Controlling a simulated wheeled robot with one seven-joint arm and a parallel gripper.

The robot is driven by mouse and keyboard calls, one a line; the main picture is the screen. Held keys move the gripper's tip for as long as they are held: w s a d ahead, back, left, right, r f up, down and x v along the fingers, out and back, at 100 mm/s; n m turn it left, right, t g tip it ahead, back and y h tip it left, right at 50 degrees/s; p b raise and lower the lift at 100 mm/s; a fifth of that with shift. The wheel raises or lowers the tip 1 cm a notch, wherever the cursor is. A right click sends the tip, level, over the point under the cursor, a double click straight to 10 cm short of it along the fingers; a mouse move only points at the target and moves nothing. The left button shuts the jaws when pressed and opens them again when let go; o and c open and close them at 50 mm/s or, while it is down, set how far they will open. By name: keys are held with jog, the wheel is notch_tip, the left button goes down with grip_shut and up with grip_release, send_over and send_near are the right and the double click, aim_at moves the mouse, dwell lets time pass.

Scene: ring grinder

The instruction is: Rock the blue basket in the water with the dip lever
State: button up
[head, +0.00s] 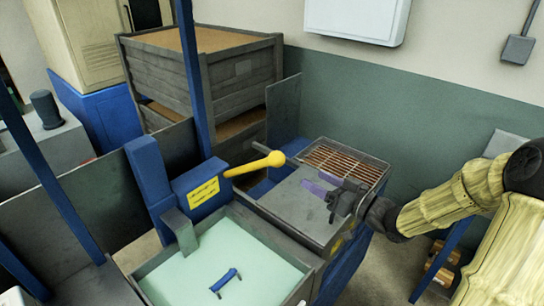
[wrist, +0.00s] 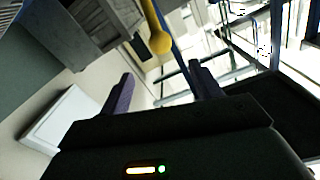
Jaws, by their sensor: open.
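The dip lever (head: 252,166) is a yellow bar with a round knob, reaching right and slightly up from a blue housing with a yellow label. A tank (head: 172,258) of pale green water stands at the lower front. A small blue bar (head: 228,280) shows in the water; it looks like part of the blue basket, the rest of which I cannot make out. My gripper (head: 318,184) is open and empty, with purple fingers, right of the knob and apart from it. In the wrist view the yellow knob (wrist: 160,43) appears beyond the gap between my open fingers (wrist: 162,72).
A grey worktop with a brown slatted grate (head: 345,160) lies under and behind my gripper. Stacked grey crates (head: 205,75) stand at the back. A blue post (head: 193,75) rises behind the lever. A white box (head: 357,18) hangs on the wall.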

aim_at(272, 156)
jog(key=p+x, duration=0.3)
jog(key=x, duration=1.3)
jog(key=shift+w+a, duration=0.1)
